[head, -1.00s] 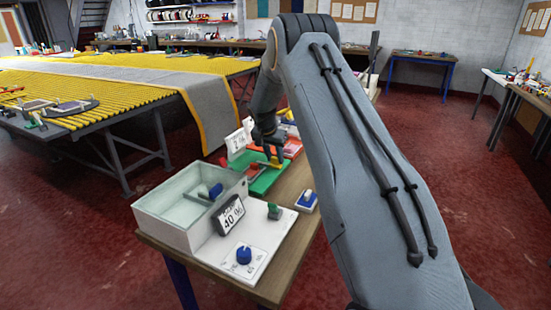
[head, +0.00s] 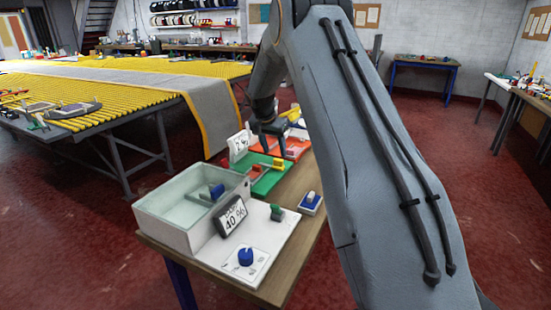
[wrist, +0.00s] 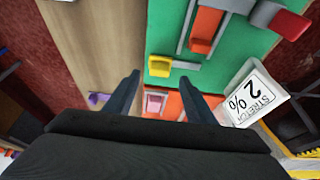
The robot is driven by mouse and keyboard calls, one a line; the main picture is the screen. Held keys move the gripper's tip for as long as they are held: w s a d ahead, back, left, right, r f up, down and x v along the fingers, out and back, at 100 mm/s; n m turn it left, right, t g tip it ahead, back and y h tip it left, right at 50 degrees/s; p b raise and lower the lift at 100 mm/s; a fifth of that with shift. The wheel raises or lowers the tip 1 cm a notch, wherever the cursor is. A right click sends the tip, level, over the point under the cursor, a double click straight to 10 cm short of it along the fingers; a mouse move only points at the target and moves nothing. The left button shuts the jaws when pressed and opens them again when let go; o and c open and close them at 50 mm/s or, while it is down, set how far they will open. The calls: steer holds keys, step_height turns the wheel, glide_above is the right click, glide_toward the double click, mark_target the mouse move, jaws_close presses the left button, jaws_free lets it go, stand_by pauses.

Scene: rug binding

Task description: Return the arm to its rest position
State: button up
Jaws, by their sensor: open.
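My arm (head: 370,150) rises across the right half of the head view and bends down at the top toward the bench. A yellow block (wrist: 159,66) on the green panel (wrist: 162,25) lies just beyond the fingertips.
A pale tray box (head: 180,235) with a "40 %" display (head: 231,217) and blue knob (head: 245,256) stands at the bench's near end. A yellow-slatted table (head: 110,90) is at left. Red floor (head: 440,150) is open at right.

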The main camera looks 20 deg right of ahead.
steer(key=shift+v, duration=1)
steer(key=s+a+n+y, duration=0.1)
steer(key=s+a+n, duration=0.2)
steer(key=s, duration=1.1)
steer(key=s+a+f+n+g+y, duration=0.1)
steer(key=s+a+n, duration=0.2)
steer(key=s+a, duration=0.5)
steer(key=s+a+f+n+y, duration=0.1)
steer(key=s+a+n, duration=0.3)
steer(key=s, duration=1.6)
steer(key=shift+a+f+g, duration=0.25)
steer(key=shift+a+g, duration=0.15)
steer(key=shift+a, duration=0.3)
steer(key=shift+d, duration=0.15)
